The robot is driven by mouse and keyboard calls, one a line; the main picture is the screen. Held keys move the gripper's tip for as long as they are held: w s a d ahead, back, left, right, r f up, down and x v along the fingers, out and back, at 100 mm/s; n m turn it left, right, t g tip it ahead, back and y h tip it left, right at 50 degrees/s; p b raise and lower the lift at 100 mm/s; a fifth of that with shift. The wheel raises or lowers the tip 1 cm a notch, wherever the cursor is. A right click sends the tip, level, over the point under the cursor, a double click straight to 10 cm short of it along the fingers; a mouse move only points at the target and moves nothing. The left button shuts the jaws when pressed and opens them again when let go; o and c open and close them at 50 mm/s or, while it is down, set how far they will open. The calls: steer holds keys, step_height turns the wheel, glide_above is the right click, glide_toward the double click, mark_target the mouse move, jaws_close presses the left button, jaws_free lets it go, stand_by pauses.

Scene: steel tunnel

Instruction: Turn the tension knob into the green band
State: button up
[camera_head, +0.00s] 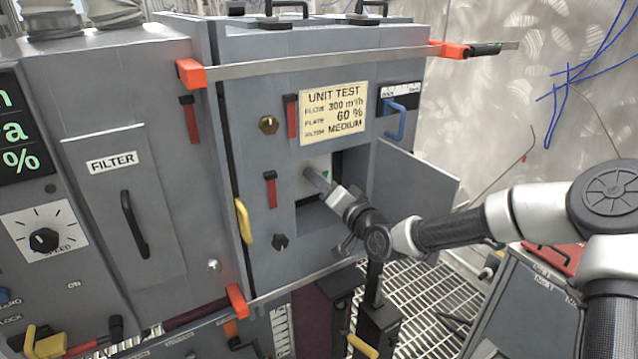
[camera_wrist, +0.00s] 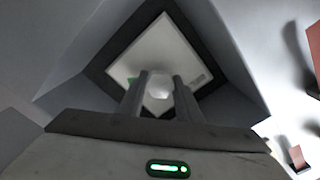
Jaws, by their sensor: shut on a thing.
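The tension knob (camera_wrist: 160,91) shows in the wrist view as a small pale shape between my two fingers, in front of a white plate (camera_wrist: 152,50) in a dark-framed square recess. My gripper (camera_head: 312,174) reaches into this recess in the head view and is shut on the knob; it also shows in the wrist view (camera_wrist: 160,80). A small green mark (camera_head: 325,174) is visible on the plate beside the fingers. The wrist view shows a green patch (camera_wrist: 131,80) left of the fingers and a duller one at right. The knob's pointer cannot be made out.
An open grey door (camera_head: 415,182) stands right of the recess. A UNIT TEST label (camera_head: 334,112) is above it, with a blue handle (camera_head: 395,121) at upper right. A yellow handle (camera_head: 244,221) and a red lever (camera_head: 270,190) are to its left.

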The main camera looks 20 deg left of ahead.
steer(key=shift+m, duration=0.7)
steer(key=o, duration=1)
steer(key=shift+o, duration=0.2)
steer(key=shift+s+d, duration=0.1)
steer(key=p+v, duration=0.2)
steer(key=v, duration=1.5)
steer(key=shift+d, duration=0.1)
